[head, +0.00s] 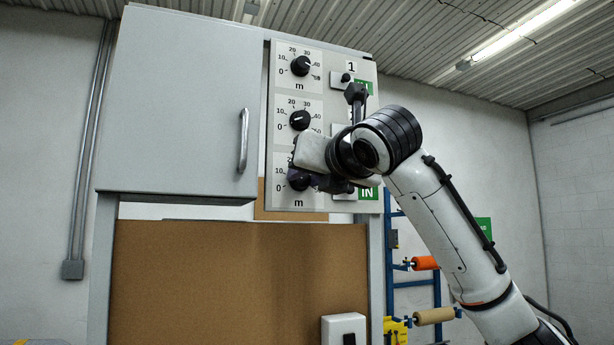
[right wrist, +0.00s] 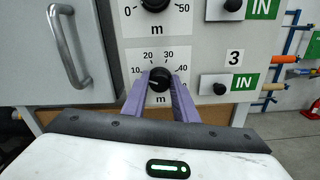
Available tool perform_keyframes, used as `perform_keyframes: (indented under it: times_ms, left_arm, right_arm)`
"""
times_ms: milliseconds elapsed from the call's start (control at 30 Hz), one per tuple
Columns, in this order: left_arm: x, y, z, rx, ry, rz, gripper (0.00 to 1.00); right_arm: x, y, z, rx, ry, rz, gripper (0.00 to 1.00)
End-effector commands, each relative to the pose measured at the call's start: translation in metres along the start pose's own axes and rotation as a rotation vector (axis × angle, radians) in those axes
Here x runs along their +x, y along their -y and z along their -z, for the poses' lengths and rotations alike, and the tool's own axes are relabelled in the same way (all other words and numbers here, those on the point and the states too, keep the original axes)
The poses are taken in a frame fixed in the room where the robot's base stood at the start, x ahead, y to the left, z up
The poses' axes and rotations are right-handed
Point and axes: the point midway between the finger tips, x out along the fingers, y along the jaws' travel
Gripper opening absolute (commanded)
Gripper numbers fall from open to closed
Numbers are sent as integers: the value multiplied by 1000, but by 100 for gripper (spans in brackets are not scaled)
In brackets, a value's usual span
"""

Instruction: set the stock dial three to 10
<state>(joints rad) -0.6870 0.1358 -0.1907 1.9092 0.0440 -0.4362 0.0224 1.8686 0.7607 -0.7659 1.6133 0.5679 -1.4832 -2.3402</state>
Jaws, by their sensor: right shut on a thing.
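Stock dial three is the bottom black round knob (head: 299,181) on the grey panel, with a scale plate marked in tens and an "m" below it. In the right wrist view the knob (right wrist: 158,80) sits between the two purple fingers of my right gripper (right wrist: 159,84). The fingers are shut on the knob's left and right sides. The numbers 10, 20, 30 and 40 show around it; its exact pointer setting is too small to tell. In the head view my right gripper (head: 301,178) partly covers this dial. My left gripper is not in view.
Above are the middle dial (head: 300,120) and the top dial (head: 301,66). A small black switch (right wrist: 220,89) beside a green IN label (right wrist: 245,81) is right of dial three. A grey cabinet door (head: 185,100) with a metal handle (head: 243,140) stands to the left.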

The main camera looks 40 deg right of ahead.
Motion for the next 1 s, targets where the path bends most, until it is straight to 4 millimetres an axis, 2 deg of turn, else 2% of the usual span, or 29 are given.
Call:
perform_keyframes:
  times_ms: [33,267,300,367,400,667,767,1000]
  left_arm:
    - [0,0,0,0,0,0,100]
    - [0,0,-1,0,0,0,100]
    - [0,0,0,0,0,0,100]
    - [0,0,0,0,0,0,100]
    - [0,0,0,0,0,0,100]
    - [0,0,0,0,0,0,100]
    - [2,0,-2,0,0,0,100]
    - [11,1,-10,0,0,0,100]
  right_arm:
    - [1,-1,6,-5,-15,1,4]
    - [2,-1,6,-4,-15,1,4]
    - [1,-1,6,-4,-15,0,33]
    - [1,-1,6,-3,-13,0,43]
    - [1,-1,5,-3,-12,0,45]
    - [0,0,2,0,-6,0,45]
    - [-6,-1,2,0,-3,-2,45]
    - [-49,0,3,0,-1,-2,45]
